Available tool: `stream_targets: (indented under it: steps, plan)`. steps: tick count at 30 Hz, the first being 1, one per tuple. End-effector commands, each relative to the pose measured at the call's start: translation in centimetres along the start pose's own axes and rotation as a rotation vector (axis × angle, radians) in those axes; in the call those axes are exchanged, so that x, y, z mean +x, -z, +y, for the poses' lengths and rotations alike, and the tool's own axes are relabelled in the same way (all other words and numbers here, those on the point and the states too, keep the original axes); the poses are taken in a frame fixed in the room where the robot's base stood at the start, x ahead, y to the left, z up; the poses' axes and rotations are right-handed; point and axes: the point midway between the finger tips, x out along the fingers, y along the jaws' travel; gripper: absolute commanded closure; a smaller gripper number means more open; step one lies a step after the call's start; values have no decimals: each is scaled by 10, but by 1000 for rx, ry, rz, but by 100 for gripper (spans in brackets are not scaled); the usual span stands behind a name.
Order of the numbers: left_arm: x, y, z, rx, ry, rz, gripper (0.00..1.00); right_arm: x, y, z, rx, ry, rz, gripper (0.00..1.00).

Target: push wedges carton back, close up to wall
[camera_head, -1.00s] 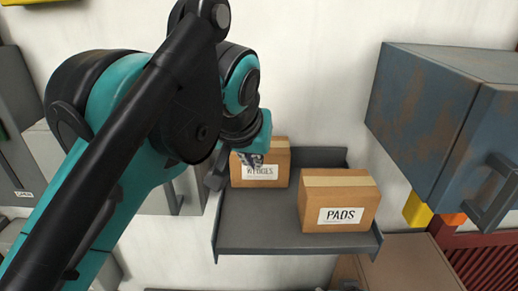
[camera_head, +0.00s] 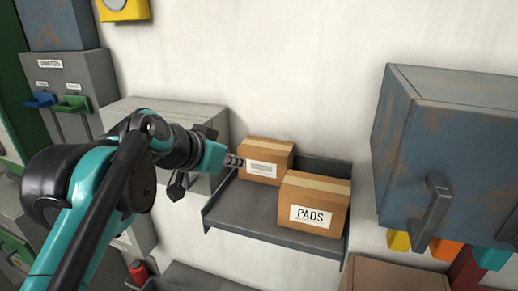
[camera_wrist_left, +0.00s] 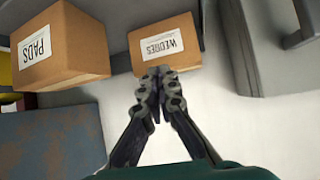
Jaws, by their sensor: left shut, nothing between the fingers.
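The wedges carton (camera_head: 266,158) is a brown box with a white label, at the back left of a dark grey wall shelf (camera_head: 255,222). The gap between carton and wall is hidden. My right gripper is not in view.
The pads carton (camera_head: 314,204) stands at the front right of the shelf. A blue-grey rusty cabinet (camera_head: 440,150) hangs on the right. A grey cabinet (camera_head: 165,112) stands left of the shelf. The shelf's front left is bare.

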Motion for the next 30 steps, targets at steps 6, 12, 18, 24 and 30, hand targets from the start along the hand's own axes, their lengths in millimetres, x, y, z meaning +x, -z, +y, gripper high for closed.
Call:
stream_targets:
  steps: [6, 12, 18, 24, 30]
  plan:
    - [15, 13, -2, 8, 0, 10, 100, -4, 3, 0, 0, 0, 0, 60]
    - [49, 37, -1, 9, -2, 9, 100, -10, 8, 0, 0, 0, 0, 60]
    - [83, 61, -2, 8, 0, 9, 100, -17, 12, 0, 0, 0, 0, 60]
    - [101, 66, -2, 6, 1, 8, 100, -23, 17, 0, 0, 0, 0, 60]
    - [108, 56, -2, 6, 0, 7, 100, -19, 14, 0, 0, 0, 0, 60]
